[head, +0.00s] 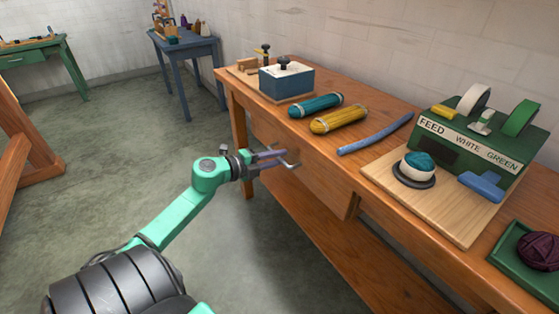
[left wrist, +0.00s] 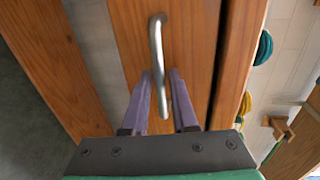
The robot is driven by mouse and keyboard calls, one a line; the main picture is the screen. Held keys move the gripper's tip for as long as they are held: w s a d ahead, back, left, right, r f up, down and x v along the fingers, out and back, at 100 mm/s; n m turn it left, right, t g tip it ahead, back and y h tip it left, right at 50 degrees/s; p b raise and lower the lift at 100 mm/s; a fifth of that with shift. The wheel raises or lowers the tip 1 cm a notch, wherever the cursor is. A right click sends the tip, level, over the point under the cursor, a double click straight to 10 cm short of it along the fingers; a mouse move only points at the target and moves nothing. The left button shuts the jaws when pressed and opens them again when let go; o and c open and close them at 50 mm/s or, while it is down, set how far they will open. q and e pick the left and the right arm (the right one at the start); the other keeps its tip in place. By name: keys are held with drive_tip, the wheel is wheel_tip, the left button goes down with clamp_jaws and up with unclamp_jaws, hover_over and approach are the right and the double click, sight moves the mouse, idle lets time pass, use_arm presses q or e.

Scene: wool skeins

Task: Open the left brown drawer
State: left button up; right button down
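The left brown drawer (head: 325,192) is the wooden front under the workbench top. Its metal bar handle (head: 290,161) also shows in the left wrist view (left wrist: 157,50). My left gripper (head: 276,158) is at the handle. In the left wrist view its two purple fingers (left wrist: 161,88) stand apart, one on each side of the handle's near end, with visible gaps. I cannot tell whether either finger touches the bar. I cannot make out whether the drawer stands slightly out. My right gripper is not in view.
On the workbench (head: 375,147) are a blue box (head: 285,82), a teal skein (head: 316,105), a yellow skein (head: 339,119), a blue strip (head: 376,134), a green feed stand (head: 470,142) and a green tray (head: 505,258). The floor (head: 225,250) before the bench is clear.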

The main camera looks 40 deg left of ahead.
use_arm(q)
drive_tip(key=shift+w, duration=0.3)
drive_tip(key=shift+d, duration=0.1)
clamp_jaws()
idle(1.1)
